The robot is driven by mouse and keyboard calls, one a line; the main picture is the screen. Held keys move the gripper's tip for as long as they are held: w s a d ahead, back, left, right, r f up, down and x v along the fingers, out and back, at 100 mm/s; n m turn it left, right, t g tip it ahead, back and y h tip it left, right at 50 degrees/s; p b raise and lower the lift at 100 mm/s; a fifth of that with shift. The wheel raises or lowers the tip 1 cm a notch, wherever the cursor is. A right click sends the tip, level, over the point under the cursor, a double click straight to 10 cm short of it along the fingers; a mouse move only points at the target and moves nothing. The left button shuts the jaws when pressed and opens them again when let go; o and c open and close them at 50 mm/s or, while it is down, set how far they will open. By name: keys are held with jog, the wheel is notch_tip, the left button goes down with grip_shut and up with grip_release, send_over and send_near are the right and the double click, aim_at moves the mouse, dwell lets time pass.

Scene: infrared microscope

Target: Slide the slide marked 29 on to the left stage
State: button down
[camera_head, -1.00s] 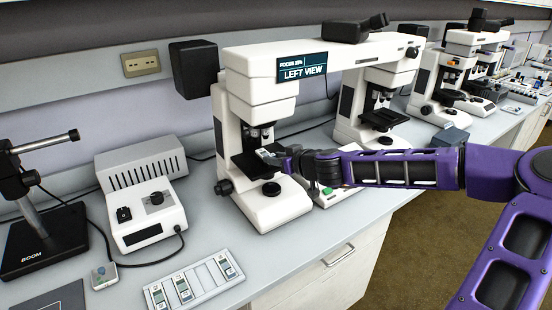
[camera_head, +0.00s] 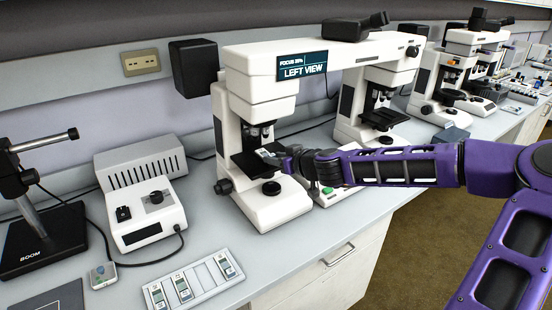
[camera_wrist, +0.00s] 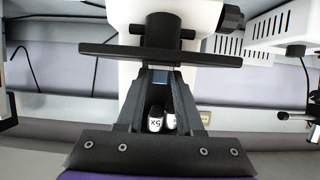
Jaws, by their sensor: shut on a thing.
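My gripper (camera_head: 284,157) is at the right edge of the black left stage (camera_head: 248,164), under the left objectives of the white microscope (camera_head: 262,90). In the wrist view my gripper (camera_wrist: 160,74) is shut on a small bluish slide (camera_wrist: 160,78), held between the fingertips right against the dark stage plate (camera_wrist: 165,55). The slide's mark cannot be read, and I cannot tell how far it lies over the stage. Objectives (camera_wrist: 155,122) show between the fingers, one marked x5.
A slide holder (camera_head: 207,279) with several slides lies on the bench at the front. A control box with a green button (camera_head: 327,190) stands below my arm. The right stage (camera_head: 383,119), a lamp unit (camera_head: 145,205) and a boom stand (camera_head: 45,240) are nearby.

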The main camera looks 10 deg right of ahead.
jog(key=shift+c, duration=0.3)
grip_release()
dwell(0.3)
jog(key=f+p+v, duration=0.1)
jog(key=p+v, duration=0.1)
jog(key=v, duration=0.7)
jog(key=shift+s+f, duration=0.2)
jog(key=shift+s, duration=0.15)
jog(key=shift+d, duration=0.1)
dwell(0.3)
